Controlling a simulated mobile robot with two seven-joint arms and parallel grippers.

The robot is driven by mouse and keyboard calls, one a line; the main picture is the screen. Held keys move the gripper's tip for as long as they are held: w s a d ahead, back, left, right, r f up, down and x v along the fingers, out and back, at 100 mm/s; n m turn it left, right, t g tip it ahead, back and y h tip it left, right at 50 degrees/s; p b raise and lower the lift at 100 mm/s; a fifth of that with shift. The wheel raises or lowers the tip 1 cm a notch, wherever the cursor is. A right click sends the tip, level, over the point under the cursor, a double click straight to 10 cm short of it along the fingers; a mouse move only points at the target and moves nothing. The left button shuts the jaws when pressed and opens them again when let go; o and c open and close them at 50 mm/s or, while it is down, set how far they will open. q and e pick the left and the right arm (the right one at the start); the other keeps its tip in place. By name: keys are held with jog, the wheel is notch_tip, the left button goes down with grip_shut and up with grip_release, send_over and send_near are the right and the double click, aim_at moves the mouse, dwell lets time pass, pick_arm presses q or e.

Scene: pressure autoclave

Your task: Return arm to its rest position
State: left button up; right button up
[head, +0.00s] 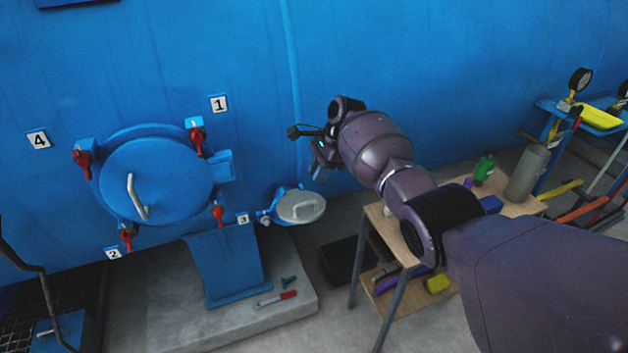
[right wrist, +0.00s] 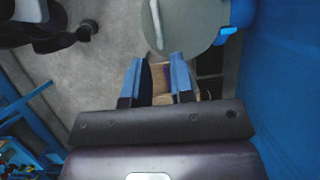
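My right arm reaches in from the lower right in the head view. Its gripper (head: 318,168) hangs in the air in front of the blue tank wall, above and to the right of a small round grey lid (head: 301,207). In the right wrist view the two blue fingers (right wrist: 157,65) stand apart with nothing held between them. The grey lid and its handle (right wrist: 190,22) show just beyond the fingertips in that view; I cannot tell the exact distance. My left arm and gripper are not in view.
The round blue autoclave door (head: 155,182) sits shut-looking at the left, with several red-handled clamps around it. A wooden table (head: 520,207) with a green bottle (head: 484,168) and a grey cylinder (head: 527,172) stands beneath and beside my right arm. A red-handled tool (head: 276,299) lies on the concrete plinth (head: 180,325).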

jog(key=shift+d+r, duration=0.15)
jog(key=shift+r, duration=0.1)
dwell(0.3)
